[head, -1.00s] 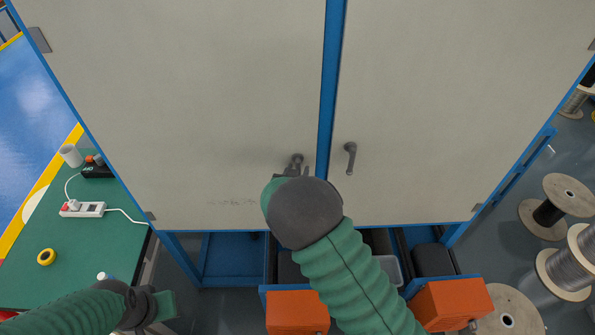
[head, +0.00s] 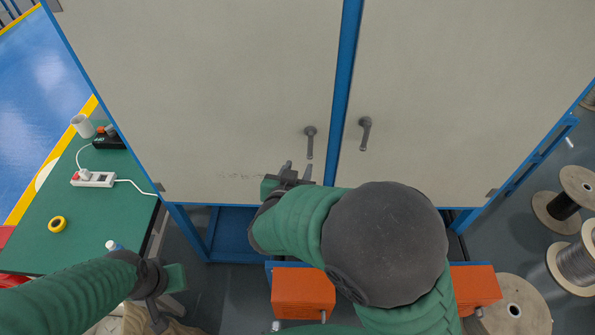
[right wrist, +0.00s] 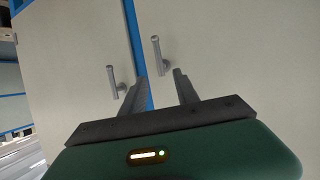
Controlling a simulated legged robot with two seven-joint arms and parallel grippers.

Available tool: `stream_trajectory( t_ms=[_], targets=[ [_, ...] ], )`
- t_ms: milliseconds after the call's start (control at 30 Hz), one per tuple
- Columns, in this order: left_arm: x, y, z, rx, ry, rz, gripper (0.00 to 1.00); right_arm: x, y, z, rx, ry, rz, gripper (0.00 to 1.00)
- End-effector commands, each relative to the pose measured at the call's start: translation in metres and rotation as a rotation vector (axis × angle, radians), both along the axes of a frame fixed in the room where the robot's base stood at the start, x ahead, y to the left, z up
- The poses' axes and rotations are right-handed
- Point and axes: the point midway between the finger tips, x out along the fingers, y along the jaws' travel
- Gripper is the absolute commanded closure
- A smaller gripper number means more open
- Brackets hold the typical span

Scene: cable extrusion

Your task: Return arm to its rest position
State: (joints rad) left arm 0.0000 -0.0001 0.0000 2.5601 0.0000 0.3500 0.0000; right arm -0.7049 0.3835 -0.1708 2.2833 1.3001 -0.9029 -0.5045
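My right arm, in a green sleeve with a dark round joint, reaches across the middle of the head view. My right gripper (head: 297,172) is in front of the cabinet's left door, below the left handle (head: 310,142) and apart from it. In the right wrist view its two fingers (right wrist: 163,88) stand apart with nothing between them. Both handles hang on the closed doors; the right handle (head: 365,133) is clear of the gripper. My left gripper (head: 160,305) is at the lower left, beside the green table; its fingers are too unclear to judge.
The tall beige cabinet (head: 220,90) with blue frame fills the centre. Orange boxes (head: 303,290) sit below it. A green table (head: 100,220) at left holds a power strip (head: 93,179) and yellow tape (head: 57,224). Cable spools (head: 575,268) stand on the floor at right.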

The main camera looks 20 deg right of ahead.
Motion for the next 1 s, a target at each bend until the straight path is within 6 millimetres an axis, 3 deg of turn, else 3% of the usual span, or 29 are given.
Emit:
stream_trajectory(
  t_ms=[433,533,667,733,833,900,1000],
  targets=[
    [0.0,0.0,0.0,0.0,0.0,0.0,1.0,-0.003,0.001,0.002,-0.001,-0.001,-0.001,0.63],
    [0.0,0.0,-0.008,0.0,0.0,0.0,1.0,0.0,0.001,-0.008,0.02,0.009,0.022,0.63],
    [0.0,0.0,-0.049,0.0,0.0,0.0,1.0,0.002,0.007,-0.065,0.144,0.112,0.182,0.63],
    [0.0,0.0,-0.079,0.0,0.0,0.0,1.0,-0.015,0.007,-0.11,0.225,0.238,0.301,0.63],
    [0.0,0.0,-0.114,0.0,0.001,0.0,1.0,-0.07,-0.006,-0.17,0.282,0.487,0.42,0.63],
    [0.0,0.0,-0.127,0.0,0.001,0.0,1.0,-0.111,-0.024,-0.196,0.28,0.642,0.446,0.63],
    [0.0,0.0,-0.137,0.0,0.0,0.0,1.0,-0.155,-0.049,-0.217,0.259,0.803,0.441,0.63]
  ],
)
